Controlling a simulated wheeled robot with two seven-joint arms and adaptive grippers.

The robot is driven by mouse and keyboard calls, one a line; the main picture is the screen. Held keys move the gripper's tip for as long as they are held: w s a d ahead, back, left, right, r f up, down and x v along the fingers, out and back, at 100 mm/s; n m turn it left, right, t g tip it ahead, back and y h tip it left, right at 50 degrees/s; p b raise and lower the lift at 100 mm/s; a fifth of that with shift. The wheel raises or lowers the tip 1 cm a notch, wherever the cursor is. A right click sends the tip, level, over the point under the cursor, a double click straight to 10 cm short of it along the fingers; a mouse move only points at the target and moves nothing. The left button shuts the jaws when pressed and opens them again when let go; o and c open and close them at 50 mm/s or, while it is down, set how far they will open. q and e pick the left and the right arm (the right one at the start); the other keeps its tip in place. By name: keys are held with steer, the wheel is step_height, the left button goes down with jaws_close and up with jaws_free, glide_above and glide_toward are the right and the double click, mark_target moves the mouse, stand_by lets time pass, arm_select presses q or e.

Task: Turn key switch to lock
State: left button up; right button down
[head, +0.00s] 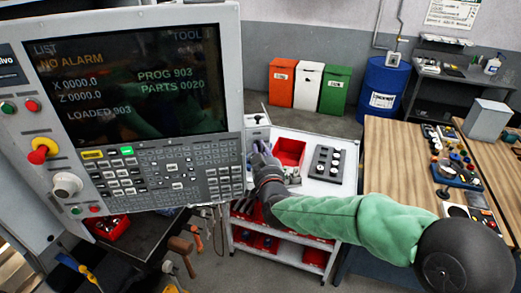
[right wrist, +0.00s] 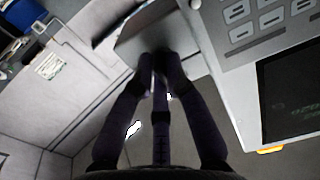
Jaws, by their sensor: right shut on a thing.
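The machine's control panel (head: 225,90) fills the left of the head view, and its screen reads NO ALARM. A small grey box (head: 257,119) sticks out from the panel's right edge. My right gripper (head: 262,156) is just below that box. In the right wrist view my right gripper's dark fingers (right wrist: 159,75) are shut together against the grey box (right wrist: 150,35). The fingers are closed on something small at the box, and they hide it. I cannot make out the key or which way it is turned. My left gripper is not in view.
The panel carries a red and yellow stop button (head: 40,151) and a grey knob (head: 67,185). A white cart (head: 320,189) with a red bin (head: 289,155) stands behind my right arm. A wooden bench (head: 395,150) is at the right.

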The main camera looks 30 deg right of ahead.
stand_by(0.4)
steer(key=c, duration=1.2)
jaws_free()
steer(key=shift+c, duration=0.2)
steer(key=v, duration=1.2)
